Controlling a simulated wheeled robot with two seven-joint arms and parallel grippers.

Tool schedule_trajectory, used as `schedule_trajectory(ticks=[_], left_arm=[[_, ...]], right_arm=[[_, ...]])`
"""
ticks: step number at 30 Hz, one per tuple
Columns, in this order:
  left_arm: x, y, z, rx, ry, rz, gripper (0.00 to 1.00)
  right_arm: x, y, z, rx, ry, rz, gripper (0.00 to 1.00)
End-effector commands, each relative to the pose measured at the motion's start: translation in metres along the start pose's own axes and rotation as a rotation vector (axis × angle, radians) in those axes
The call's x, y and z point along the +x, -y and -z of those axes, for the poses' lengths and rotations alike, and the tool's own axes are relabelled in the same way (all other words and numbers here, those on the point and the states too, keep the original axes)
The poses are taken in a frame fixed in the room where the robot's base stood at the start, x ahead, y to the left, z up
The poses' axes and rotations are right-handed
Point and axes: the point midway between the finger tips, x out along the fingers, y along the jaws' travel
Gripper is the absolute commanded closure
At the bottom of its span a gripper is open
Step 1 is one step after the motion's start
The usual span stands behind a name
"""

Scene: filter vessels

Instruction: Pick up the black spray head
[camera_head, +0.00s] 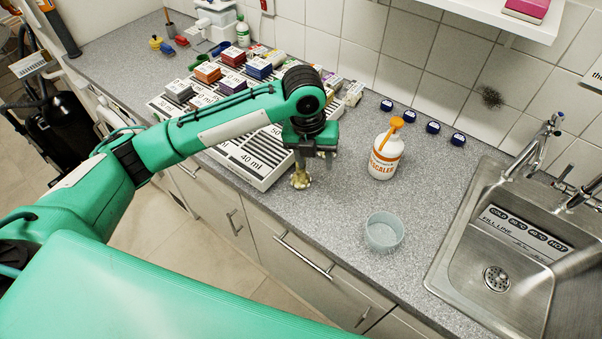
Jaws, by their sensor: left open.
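I cannot make out a black spray head for certain; it may be hidden behind my left gripper or arm. My left gripper (312,158) is open and points down over the counter, just right of the white slatted rack. A small beige, lumpy object (300,178) shows right under its left finger; I cannot tell whether they touch. A white descaler bottle (385,160) with an orange spout (396,124) stands upright to the right of the gripper. My right gripper is out of view.
A pale blue bowl (384,231) stands near the counter's front edge. Several dark blue caps (433,127) line the back wall. The white rack (262,172) with coloured boxes fills the left. A steel sink (450,268) is at right. Counter around the bowl is clear.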

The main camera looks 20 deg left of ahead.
Motion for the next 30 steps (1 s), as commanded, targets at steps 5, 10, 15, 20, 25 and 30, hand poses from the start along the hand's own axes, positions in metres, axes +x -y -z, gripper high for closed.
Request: schedule_trajectory(ticks=[5, 10, 15, 20, 25, 30], left_arm=[[-0.035, -0.022, -0.027, 0.186, -0.021, -0.075, 0.51], [-0.055, -0.035, -0.038, 0.285, -0.044, -0.106, 0.51], [-0.052, -0.04, -0.041, 0.313, -0.055, -0.113, 0.51], [-0.023, -0.043, -0.039, 0.311, -0.057, -0.113, 0.51], [0.008, -0.046, -0.038, 0.312, -0.055, -0.112, 0.51], [0.024, -0.048, -0.038, 0.311, -0.053, -0.111, 0.51]], right_arm=[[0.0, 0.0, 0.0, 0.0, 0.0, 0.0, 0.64], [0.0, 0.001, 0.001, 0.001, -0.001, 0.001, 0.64], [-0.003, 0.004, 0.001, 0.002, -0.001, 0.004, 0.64], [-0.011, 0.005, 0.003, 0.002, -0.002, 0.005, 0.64], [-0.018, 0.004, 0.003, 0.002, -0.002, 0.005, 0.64], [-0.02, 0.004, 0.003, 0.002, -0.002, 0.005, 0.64]])
